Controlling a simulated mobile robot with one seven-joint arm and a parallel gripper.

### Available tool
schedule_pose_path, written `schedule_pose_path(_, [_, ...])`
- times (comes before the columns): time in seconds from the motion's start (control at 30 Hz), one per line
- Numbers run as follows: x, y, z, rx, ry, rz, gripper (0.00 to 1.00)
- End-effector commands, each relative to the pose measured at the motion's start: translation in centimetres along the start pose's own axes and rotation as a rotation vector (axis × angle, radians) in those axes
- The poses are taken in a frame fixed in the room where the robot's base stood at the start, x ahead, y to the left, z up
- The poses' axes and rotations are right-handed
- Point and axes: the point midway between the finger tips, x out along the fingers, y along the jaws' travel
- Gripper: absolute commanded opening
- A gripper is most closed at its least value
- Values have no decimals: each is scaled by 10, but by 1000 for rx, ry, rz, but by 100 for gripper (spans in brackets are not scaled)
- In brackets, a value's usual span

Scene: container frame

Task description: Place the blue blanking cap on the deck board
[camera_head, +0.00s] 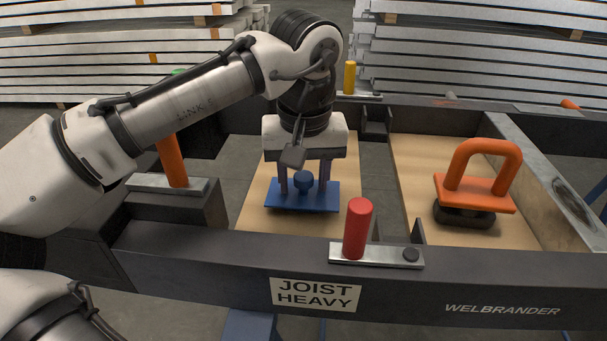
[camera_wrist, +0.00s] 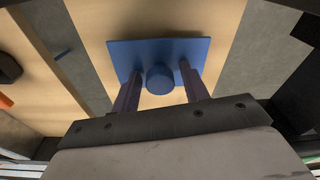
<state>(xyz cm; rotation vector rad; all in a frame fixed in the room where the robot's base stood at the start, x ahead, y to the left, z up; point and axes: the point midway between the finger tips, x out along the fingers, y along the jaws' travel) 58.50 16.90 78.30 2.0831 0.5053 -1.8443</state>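The blue blanking cap (camera_head: 285,203) is a flat blue plate with a round knob in its middle. It appears to lie flat on the pale wooden deck board (camera_head: 256,217), inside the dark frame. In the wrist view the cap (camera_wrist: 128,50) shows against the deck board (camera_wrist: 222,60), turned slightly from square. My gripper (camera_head: 304,185) points down over the cap, its two fingers on either side of the knob. In the wrist view, gaps show between the knob and both fingers of my gripper (camera_wrist: 160,76), so it is open. The fingertips are close to the plate.
A second wooden board (camera_head: 415,165) lies to the right, with an orange-handled tool (camera_head: 480,190) on it. A red handle (camera_head: 357,228) stands on the front rail (camera_head: 220,262). An orange handle (camera_head: 172,160) stands left, a yellow one (camera_head: 349,77) behind. White stacks fill the background.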

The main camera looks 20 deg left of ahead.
Motion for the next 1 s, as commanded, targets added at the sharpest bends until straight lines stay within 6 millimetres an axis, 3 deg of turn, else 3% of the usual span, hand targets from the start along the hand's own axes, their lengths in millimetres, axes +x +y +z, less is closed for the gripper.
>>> schedule_pose_path(0.4, [-6, 0, -1, -2, 1, 0, 50])
schedule_pose_path(0.8, [-88, 0, -1, 1, 1, 3, 50])
schedule_pose_path(1.0, [-116, 0, -1, 0, -1, 1, 50])
